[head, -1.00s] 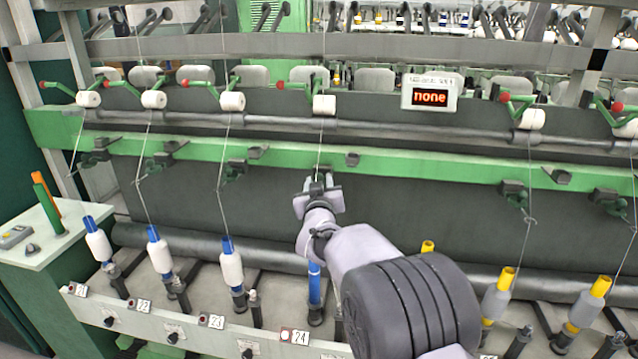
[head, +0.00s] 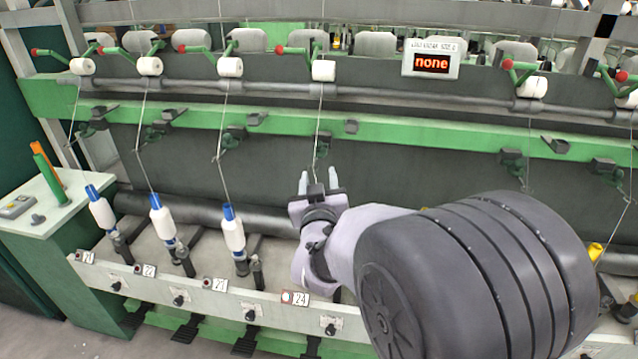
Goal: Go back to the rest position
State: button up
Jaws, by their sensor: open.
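My gripper (head: 319,182) is in the middle of the head view, in front of the dark panel of the spinning frame. Its two fingers point up and stand apart, with nothing seen between them. A thin thread (head: 320,120) hangs from the white roller above and passes down behind the gripper area; I cannot tell whether it touches. My arm reaches in from the lower right and hides the spindle at position 24 (head: 301,299) and much of the machine to its right.
White bobbins with blue tops (head: 233,234) stand at the left positions. A green side table (head: 30,212) holds an orange and a green tube (head: 48,178). A display (head: 431,63) reads "none". The green rail (head: 400,138) runs across behind the gripper. Yellow-topped tubes (head: 595,253) show partly at right.

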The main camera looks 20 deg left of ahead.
jog(key=shift+v, duration=1.5)
